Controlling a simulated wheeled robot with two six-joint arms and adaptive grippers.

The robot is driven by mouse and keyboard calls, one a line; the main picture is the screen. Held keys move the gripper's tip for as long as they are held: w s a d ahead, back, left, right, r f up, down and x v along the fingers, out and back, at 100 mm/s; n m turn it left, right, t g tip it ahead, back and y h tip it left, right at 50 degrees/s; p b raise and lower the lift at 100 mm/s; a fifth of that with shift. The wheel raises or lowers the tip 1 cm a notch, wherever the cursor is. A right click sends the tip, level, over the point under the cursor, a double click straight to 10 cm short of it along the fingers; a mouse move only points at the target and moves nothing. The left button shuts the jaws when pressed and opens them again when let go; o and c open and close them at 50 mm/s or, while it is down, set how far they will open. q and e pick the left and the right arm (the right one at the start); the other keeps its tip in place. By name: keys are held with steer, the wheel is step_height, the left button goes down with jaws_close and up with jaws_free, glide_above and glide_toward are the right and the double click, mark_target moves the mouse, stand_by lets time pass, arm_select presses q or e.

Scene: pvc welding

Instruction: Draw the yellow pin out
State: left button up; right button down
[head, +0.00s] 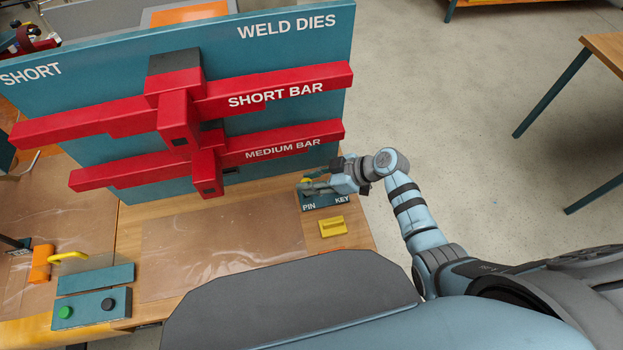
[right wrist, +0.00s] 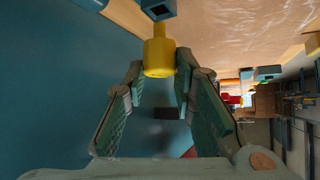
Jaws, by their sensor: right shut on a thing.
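The yellow pin (right wrist: 159,56) is in the right wrist view, its wide head between the fingertips and its narrower stem pointing up the picture to a small blue block (right wrist: 158,9). I cannot tell how much of the stem is inside that block. In the head view a bit of the pin (head: 306,180) shows beside the fingers, above the teal holder marked PIN and KEY (head: 326,202). My right gripper (head: 312,187) is shut on the pin's head; it also shows in the right wrist view (right wrist: 160,72). My left gripper is not in view.
A teal weld die board (head: 290,50) with red bars (head: 280,88) stands left of my right gripper. A yellow block (head: 333,227) lies in front of the holder. A control box with green and black buttons (head: 88,306) is at the left. Open floor lies to the right.

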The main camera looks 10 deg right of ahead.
stand_by(0.3)
steer(key=shift+p, duration=0.45)
steer(key=shift+f+b, duration=0.9)
steer(key=shift+f, duration=0.75)
steer(key=c, duration=1.2)
jaws_free()
steer(key=shift+c, duration=0.2)
steer(key=shift+d, duration=0.1)
steer(key=v, duration=1.2)
